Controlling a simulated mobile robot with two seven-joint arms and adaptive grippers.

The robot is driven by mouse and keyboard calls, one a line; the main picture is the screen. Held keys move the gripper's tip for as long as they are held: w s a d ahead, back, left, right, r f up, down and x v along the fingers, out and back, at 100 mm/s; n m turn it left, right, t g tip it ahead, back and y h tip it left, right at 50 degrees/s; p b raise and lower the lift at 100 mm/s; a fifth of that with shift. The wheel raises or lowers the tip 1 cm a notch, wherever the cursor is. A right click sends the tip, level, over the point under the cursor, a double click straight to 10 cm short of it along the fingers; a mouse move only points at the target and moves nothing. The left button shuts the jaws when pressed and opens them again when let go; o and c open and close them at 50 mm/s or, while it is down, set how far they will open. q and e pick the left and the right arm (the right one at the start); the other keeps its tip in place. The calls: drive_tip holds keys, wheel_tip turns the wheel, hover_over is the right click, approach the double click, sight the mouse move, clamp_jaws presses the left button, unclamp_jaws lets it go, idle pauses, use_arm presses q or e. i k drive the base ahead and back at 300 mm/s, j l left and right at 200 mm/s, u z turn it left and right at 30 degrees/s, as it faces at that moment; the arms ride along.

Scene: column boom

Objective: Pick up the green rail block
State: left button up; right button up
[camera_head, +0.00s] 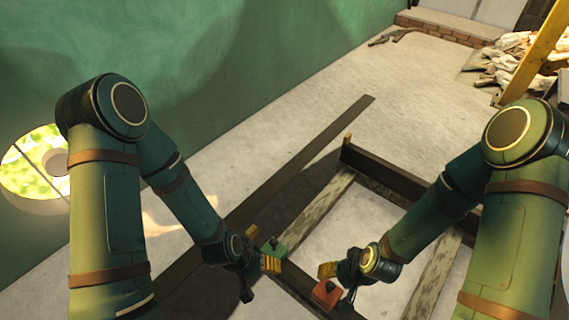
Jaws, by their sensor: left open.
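The small green rail block (273,246) sits on a dark rail near the bottom centre. My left gripper (271,264), with yellow-striped fingers, is open right at the block, at its lower left side. I cannot tell whether the fingers touch it. An orange-red block (326,293) lies on the same dark rail, lower right of the green one. My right gripper (328,271) is just above the red block with a yellow fingertip showing. Its jaws are too small and partly hidden to tell open from shut.
The rails form a low frame (400,186) with pale wooden slats on the concrete floor. A long dark beam (310,150) runs beside it. A green wall (190,60) stands at the left. Sacks (510,60) and a yellow post (538,50) stand far right.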

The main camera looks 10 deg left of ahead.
sight(274, 249)
drive_tip(key=i+j+z, duration=0.1)
drive_tip(key=z, duration=0.35)
drive_tip(key=j+z, duration=0.3)
drive_tip(key=z, duration=0.15)
drive_tip(key=j+z, duration=0.25)
drive_tip(key=z, duration=0.2)
drive_tip(key=i, duration=0.05)
